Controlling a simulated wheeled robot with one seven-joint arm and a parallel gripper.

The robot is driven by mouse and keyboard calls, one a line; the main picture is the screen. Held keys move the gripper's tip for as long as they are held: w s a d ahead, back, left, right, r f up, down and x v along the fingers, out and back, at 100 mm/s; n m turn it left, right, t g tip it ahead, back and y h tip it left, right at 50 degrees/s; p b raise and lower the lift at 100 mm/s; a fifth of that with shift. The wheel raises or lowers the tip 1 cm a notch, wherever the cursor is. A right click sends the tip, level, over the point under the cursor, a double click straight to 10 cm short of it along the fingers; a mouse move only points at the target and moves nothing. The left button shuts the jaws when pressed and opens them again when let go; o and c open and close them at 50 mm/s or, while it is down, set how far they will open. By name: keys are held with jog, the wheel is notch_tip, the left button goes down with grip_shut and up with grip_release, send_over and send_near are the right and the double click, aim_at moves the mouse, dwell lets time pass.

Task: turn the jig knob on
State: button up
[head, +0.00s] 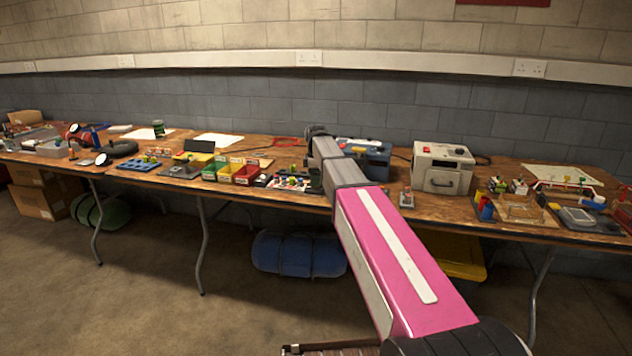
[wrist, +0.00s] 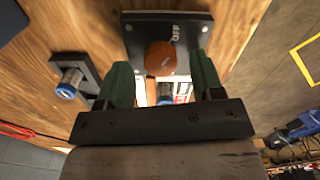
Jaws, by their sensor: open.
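The jig knob (wrist: 161,58) shows in the wrist view as a round orange-brown knob on a dark square plate (wrist: 190,28) with screws at its corners. The word OFF stands on the plate, to the upper right of the knob. My gripper (wrist: 163,80) is open, with one green finger on each side of the knob's lower part in the picture. I see no clear contact between fingers and knob, and cannot tell how far the tips are from the plate. In the head view I cannot make out the knob or the fingertips; my arm reaches over the bench.
A silver cylinder with a blue end (wrist: 68,85) sits on a dark bracket left of the plate. The wooden bench (head: 420,207) also bears coloured bins (head: 246,174), a blue case (head: 374,160) and a white box (head: 442,168) near my arm.

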jog(key=shift+f, duration=0.6)
jog(key=c, duration=0.9)
